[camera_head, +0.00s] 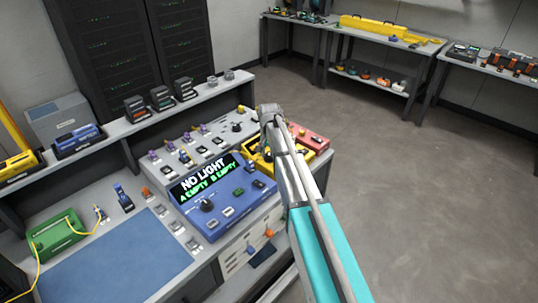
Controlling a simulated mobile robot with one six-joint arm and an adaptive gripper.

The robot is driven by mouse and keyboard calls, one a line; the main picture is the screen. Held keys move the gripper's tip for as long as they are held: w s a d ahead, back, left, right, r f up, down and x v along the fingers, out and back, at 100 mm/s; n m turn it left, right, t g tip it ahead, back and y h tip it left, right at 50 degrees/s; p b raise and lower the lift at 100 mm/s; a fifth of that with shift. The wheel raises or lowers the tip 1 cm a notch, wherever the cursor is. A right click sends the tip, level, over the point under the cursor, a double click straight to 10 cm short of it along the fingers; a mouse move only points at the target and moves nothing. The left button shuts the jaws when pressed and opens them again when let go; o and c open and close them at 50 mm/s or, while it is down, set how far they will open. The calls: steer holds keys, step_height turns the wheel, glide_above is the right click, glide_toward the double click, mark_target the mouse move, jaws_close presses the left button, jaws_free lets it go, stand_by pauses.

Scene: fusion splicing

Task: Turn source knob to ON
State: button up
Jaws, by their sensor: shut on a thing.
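My arm reaches in from the lower right to a yellow instrument (257,164) on the bench. My gripper (267,150) is low over this instrument, largely covered by my own wrist and arm. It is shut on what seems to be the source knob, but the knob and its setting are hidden. Left of it stands a blue instrument (219,221) with a dark knob (207,205). Its display (205,178) reads "NO LIGHT", "A EMPTY", "B EMPTY".
A red instrument (313,138) stands close to the right of my arm. Several small connectors and a raised shelf (204,94) lie behind. A green box (56,234) with yellow cable and a blue mat (118,262) are at left. Open floor (430,190) is at right.

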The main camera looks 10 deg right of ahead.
steer(key=o, duration=1.2)
steer(key=shift+c, duration=0.2)
steer(key=shift+n, duration=0.4)
